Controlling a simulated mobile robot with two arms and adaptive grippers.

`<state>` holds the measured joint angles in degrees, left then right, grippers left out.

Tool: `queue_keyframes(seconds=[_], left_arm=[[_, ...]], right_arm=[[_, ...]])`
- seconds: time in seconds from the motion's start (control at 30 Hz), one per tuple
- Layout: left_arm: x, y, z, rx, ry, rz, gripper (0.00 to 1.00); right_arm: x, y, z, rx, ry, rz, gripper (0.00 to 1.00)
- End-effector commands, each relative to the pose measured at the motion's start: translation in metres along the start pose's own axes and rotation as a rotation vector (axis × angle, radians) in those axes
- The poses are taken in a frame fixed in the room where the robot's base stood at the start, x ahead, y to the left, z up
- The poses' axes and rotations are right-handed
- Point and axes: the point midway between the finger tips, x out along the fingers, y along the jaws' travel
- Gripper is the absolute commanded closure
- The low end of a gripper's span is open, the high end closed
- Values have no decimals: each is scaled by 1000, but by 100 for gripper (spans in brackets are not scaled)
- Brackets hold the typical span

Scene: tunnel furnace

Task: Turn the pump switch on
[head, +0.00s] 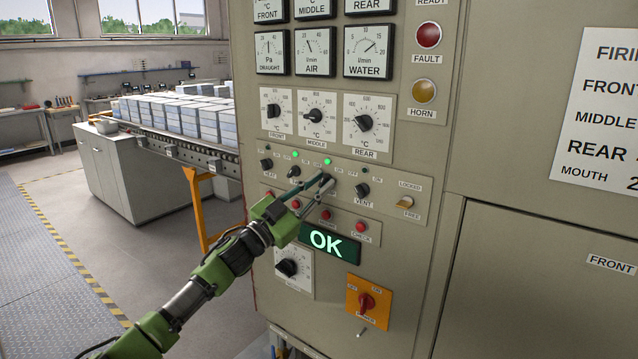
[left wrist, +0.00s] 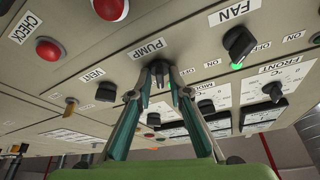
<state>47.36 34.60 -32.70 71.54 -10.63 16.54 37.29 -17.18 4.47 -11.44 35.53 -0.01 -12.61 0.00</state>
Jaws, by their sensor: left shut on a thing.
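The pump switch (left wrist: 160,72) is a small dark knob under the PUMP label (left wrist: 146,48) in the left wrist view. My left gripper (left wrist: 162,74) is shut on it, one fingertip on each side. In the head view my left gripper (head: 327,181) reaches up from the lower left to the switch row, and its fingers mostly cover the knob. The knob's exact angle is hard to tell. A green lamp (head: 327,161) glows just above the pump switch. My right gripper is not in view.
The fan switch (head: 294,171) has a lit green lamp (head: 295,154). The vent switch (head: 362,190) is close on the right. Red buttons (head: 325,214) and a lit OK display (head: 328,243) lie below. Open floor (head: 120,270) is at the left.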

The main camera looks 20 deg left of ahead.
Motion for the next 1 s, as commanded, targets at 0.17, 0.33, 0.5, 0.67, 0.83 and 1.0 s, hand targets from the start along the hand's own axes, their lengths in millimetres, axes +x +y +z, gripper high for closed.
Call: queue_keyframes(seconds=[0.17, 0.33, 0.5, 0.67, 0.83, 1.0], left_arm=[[0, -1, 0, 99, -2, 41, 100], [0, -1, 0, 160, -2, 66, 100], [0, -1, 1, 191, -2, 79, 100], [0, 0, 1, 202, -1, 84, 100], [0, 0, 0, 202, -1, 84, 100], [0, 0, 0, 201, -1, 83, 76]], right_arm=[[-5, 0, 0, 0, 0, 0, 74], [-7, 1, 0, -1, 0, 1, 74], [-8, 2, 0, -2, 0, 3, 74], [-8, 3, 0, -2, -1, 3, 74], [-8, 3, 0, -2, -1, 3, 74], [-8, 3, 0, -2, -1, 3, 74]])
